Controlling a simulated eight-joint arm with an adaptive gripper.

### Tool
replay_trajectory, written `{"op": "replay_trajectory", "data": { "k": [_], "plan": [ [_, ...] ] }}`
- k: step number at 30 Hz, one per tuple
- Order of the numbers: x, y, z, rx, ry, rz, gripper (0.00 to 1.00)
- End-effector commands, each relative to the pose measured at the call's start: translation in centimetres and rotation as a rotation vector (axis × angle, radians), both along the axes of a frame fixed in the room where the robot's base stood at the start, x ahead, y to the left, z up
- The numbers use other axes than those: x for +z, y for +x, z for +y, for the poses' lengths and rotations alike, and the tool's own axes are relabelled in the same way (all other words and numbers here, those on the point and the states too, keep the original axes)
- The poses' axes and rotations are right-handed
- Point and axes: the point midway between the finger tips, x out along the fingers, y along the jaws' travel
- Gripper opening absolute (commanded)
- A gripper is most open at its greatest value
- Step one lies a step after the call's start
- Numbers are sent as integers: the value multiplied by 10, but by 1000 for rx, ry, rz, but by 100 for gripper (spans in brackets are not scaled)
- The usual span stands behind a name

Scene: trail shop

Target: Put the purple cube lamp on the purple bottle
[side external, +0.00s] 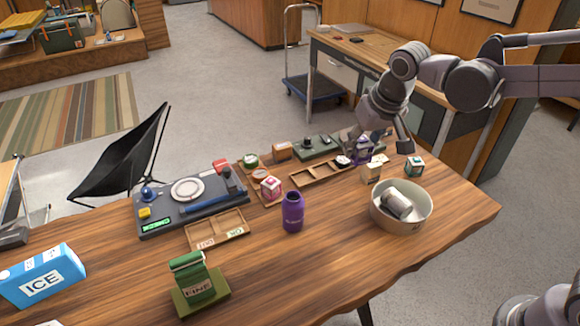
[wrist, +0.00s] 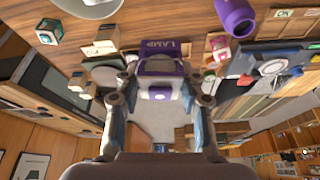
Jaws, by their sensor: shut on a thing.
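The purple cube lamp (side external: 363,152) is at the far right part of the table, partly hidden by my gripper (side external: 372,146). In the wrist view the lamp (wrist: 161,70), marked LAMP, sits between the two fingers of my gripper (wrist: 160,88), which is shut on it. I cannot tell whether the lamp touches the table. The purple bottle (side external: 293,213) stands upright on the table, nearer the side camera and left of the lamp. It also shows at the top right of the wrist view (wrist: 235,18), apart from my gripper.
A pale bowl (side external: 386,222) holding a grey can stands right of the bottle. Small cubes (side external: 372,173) and a wooden tray (side external: 316,176) lie near the lamp. A dark board (side external: 160,214) with items is at left. Bare wood surrounds the bottle's front.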

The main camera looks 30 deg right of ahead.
Motion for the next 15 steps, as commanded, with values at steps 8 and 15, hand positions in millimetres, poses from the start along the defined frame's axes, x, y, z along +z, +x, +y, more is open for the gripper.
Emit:
{"op": "replay_trajectory", "data": {
  "k": [8, 15],
  "plan": [
    [25, 27, 27, 155, -1, -13, 6],
    [2, 33, 68, 166, -3, -14, 6]
  ]
}}
